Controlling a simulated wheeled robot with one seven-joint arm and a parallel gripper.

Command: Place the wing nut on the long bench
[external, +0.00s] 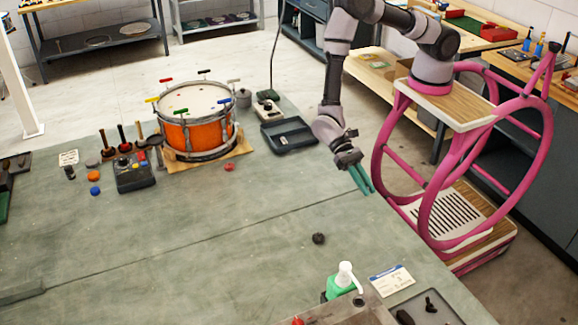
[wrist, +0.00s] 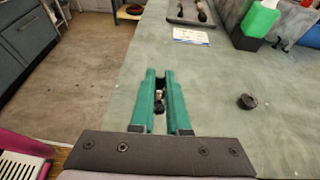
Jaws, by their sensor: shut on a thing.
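My gripper (external: 362,180) with green fingers hangs above the right edge of the long bench (external: 230,255), pointing down. In the wrist view my gripper (wrist: 160,76) is nearly closed, with a small metallic and dark thing, seemingly the wing nut (wrist: 159,96), between its fingers. The fingers hide part of it, and its shape is hard to make out. It cannot be picked out in the external view. The long bench's green-grey top (wrist: 215,75) lies below and right of the fingers; floor shows to their left.
A dark round thing (external: 318,238) sits alone on the bench. A green bottle (external: 340,287) and a white card (external: 391,280) are at the front. The middle is largely clear.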

